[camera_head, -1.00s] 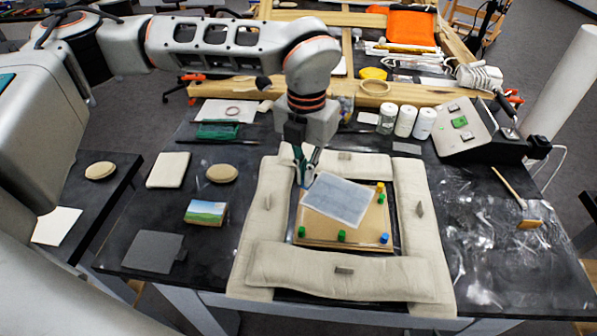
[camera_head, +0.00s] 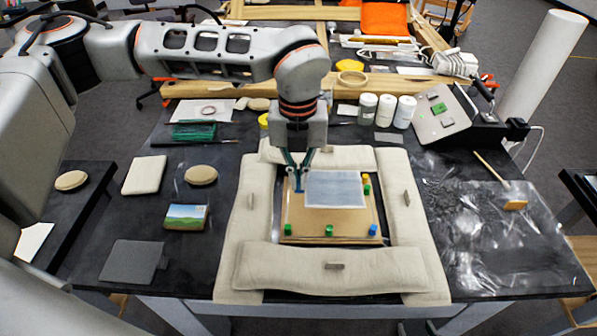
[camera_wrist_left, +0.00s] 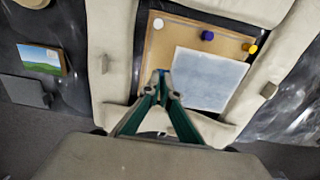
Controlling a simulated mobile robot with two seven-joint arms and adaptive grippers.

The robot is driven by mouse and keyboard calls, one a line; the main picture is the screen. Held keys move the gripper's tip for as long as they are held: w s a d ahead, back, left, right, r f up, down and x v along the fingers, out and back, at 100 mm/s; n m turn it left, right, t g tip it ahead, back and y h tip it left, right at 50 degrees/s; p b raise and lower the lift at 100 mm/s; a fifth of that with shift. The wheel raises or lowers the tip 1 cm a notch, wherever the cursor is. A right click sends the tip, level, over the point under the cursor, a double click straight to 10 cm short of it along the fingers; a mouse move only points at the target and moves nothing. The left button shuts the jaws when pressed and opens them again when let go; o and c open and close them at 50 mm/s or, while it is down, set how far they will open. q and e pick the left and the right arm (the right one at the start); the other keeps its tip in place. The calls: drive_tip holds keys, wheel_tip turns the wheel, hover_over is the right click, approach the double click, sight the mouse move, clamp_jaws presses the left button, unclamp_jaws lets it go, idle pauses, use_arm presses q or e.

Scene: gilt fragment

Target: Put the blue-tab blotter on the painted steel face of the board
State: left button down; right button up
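The blotter is a pale blue-grey sheet (camera_head: 337,190) with a small blue tab at its left edge. It lies over the back part of a tan board (camera_head: 330,229), roughly square to it; I cannot tell whether it touches the face. My left gripper (camera_head: 299,184) is above the board's left side, its fingers closed together on the blue tab. In the left wrist view the fingertips (camera_wrist_left: 163,80) meet at the edge of the sheet (camera_wrist_left: 207,80). Coloured round pieces, green, blue and yellow, sit along the board's edges. My right gripper is out of view.
Padded beige cushions (camera_head: 330,274) surround the board on all sides. A small landscape picture (camera_head: 186,217) and a grey plate (camera_head: 132,261) lie to the left. Jars (camera_head: 386,109) stand behind. A sloped panel box (camera_head: 456,117) and brush (camera_head: 500,180) are at the right.

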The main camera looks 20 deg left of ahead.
sight(298, 205)
use_arm(q)
drive_tip(key=shift+f+b, duration=1.1)
drive_tip(key=shift+f, duration=1.45)
use_arm(e)
drive_tip(key=f, duration=0.3)
drive_tip(key=shift+s, duration=0.3)
use_arm(q)
drive_tip(key=shift+f+b, duration=0.3)
drive_tip(key=shift+f, duration=0.15)
use_arm(e)
drive_tip(key=shift+s+f, duration=0.15)
drive_tip(key=shift+f, duration=0.35)
use_arm(q)
drive_tip(key=c, duration=2.7)
unclamp_jaws()
drive_tip(key=shift+c, duration=0.2)
drive_tip(key=o, duration=0.6)
drive_tip(key=shift+c, duration=0.2)
use_arm(e)
drive_tip(key=shift+r, duration=0.2)
drive_tip(key=shift+f, duration=0.1)
